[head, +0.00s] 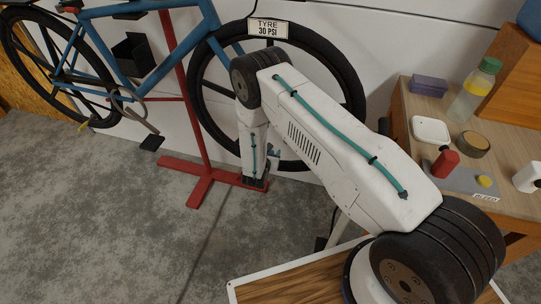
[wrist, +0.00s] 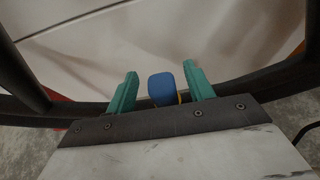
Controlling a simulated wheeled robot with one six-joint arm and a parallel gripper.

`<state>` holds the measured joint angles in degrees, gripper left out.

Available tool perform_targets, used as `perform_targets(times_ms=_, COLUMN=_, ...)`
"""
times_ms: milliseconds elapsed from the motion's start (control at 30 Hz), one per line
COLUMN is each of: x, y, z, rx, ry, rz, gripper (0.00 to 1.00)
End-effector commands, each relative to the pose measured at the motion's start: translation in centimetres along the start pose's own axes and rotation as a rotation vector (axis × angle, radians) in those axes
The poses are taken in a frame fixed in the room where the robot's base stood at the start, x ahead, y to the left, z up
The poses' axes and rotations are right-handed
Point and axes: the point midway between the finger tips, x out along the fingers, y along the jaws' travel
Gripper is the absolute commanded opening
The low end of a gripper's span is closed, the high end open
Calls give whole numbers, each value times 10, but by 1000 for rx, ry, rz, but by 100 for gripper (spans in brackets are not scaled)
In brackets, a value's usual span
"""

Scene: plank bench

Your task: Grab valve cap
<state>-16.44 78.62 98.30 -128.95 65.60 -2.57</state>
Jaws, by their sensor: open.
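A blue cap-like piece (wrist: 161,88), which I take to be the valve cap, shows in the wrist view between the two green fingers of my gripper (wrist: 160,72). The fingers are spread, with a visible gap on each side of the blue piece. A bit of yellow shows beside its lower right edge. The gripper's dark front plate hides its lower end. The dark wheel rim (wrist: 70,107) runs behind it. In the head view my arm reaches down in front of the bike wheel (head: 352,97), and the cap cannot be made out clearly there.
A blue bike (head: 95,50) hangs on a red stand (head: 203,165) with feet on the concrete floor. A sign (head: 268,28) reads "TYRE 30 PSI". A wooden bench (head: 405,105) at the right holds a bottle (head: 474,92), a red container (head: 445,162) and a tape roll (head: 474,144).

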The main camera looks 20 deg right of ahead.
Motion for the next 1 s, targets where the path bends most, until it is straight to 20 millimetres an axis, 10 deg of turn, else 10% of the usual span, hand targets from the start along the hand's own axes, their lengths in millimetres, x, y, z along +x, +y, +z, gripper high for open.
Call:
perform_targets(times_ms=367, x=19, y=-2, z=0, rx=1, ry=1, rz=-3, gripper=53)
perform_targets(times_ms=567, x=19, y=-2, z=0, rx=1, ry=1, rz=-3, gripper=6)
perform_targets(times_ms=1000, x=16, y=-2, z=5, rx=1, ry=1, rz=-3, gripper=5)
